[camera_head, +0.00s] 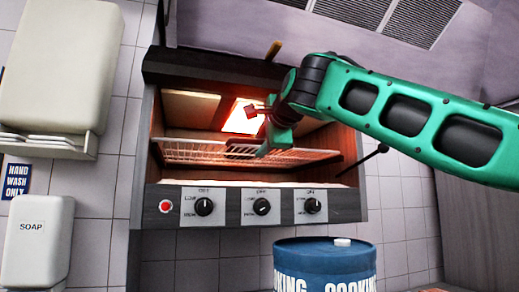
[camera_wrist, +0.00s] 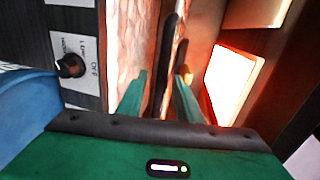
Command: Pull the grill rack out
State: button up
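The grill rack (camera_head: 200,152) is a pale wire grid lying across the mouth of the grill oven (camera_head: 345,202), lit red from inside. My gripper (camera_head: 257,130) is at the rack's front, near the middle of the opening. In the wrist view, my gripper (camera_wrist: 160,76) shows two green fingers standing apart. A dark bar, seemingly the rack's front edge (camera_wrist: 163,60), runs between them with gaps on both sides. I cannot tell whether either finger touches it. Part of the rack is hidden behind my gripper in the head view.
Control knobs (camera_head: 262,206) line the oven's front below the rack. A blue drum (camera_head: 325,262) stands below, in front of the oven. A soap dispenser (camera_head: 38,240) and a towel dispenser (camera_head: 55,65) hang on the tiled wall at left.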

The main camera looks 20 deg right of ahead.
grip_shut()
jog(key=shift+s, duration=0.1)
jog(key=f+v, duration=0.2)
jog(key=v, duration=0.9)
jog(key=s+f+v, duration=0.1)
jog(key=f+v, duration=0.1)
jog(key=v, duration=1)
jog(key=shift+s+f, duration=0.15)
jog(key=shift+f, duration=0.3)
grip_release()
